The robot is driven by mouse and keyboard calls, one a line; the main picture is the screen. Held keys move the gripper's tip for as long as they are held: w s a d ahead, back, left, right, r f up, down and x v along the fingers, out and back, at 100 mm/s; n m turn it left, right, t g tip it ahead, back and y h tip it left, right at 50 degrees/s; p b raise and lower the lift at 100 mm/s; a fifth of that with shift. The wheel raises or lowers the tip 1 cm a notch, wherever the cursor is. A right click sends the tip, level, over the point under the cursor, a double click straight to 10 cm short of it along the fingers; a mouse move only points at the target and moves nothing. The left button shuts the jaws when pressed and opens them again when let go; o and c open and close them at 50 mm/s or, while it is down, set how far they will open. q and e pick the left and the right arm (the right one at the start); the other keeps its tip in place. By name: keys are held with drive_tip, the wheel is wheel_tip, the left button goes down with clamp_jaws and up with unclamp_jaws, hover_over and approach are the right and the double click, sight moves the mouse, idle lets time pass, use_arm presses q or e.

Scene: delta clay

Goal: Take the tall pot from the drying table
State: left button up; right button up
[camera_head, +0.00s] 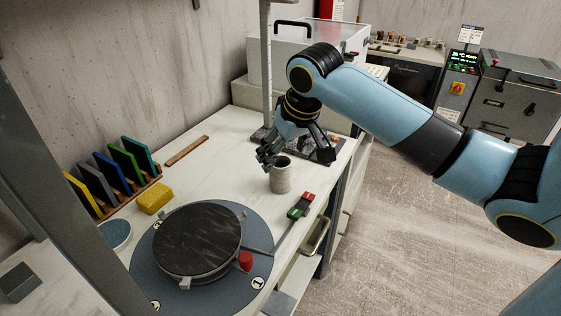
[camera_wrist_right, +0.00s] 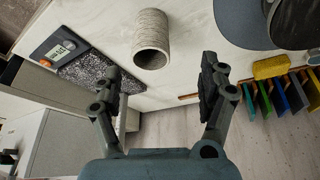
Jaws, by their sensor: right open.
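The tall pot (camera_head: 281,177) is a grey, ridged, open-topped cylinder standing upright on the white table (camera_head: 215,178). My right gripper (camera_head: 291,156) is beside and slightly above the pot's rim in the head view, partly in front of the table behind it. In the right wrist view the pot (camera_wrist_right: 152,38) lies ahead of the open fingers of my right gripper (camera_wrist_right: 163,84), between their lines and apart from both. The fingers are spread wide with nothing between them. My left gripper is not in view.
A round dark wheel (camera_head: 197,240) on a grey disc fills the table's front. A yellow sponge (camera_head: 154,198) and a rack of coloured slabs (camera_head: 128,165) stand left. A red-and-green switch box (camera_head: 301,205) sits near the right edge. A scale (camera_wrist_right: 58,49) lies close to the pot.

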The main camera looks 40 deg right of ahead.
sight(277, 169)
drive_tip(key=w+f, duration=0.1)
drive_tip(key=f, duration=0.1)
drive_tip(key=w+d+f, duration=0.1)
drive_tip(key=f, duration=0.1)
drive_tip(key=shift+w, duration=0.3)
drive_tip(key=x, duration=0.6)
drive_tip(key=shift+d, duration=0.4)
drive_tip(key=shift+r, duration=0.1)
drive_tip(key=c, duration=1.3)
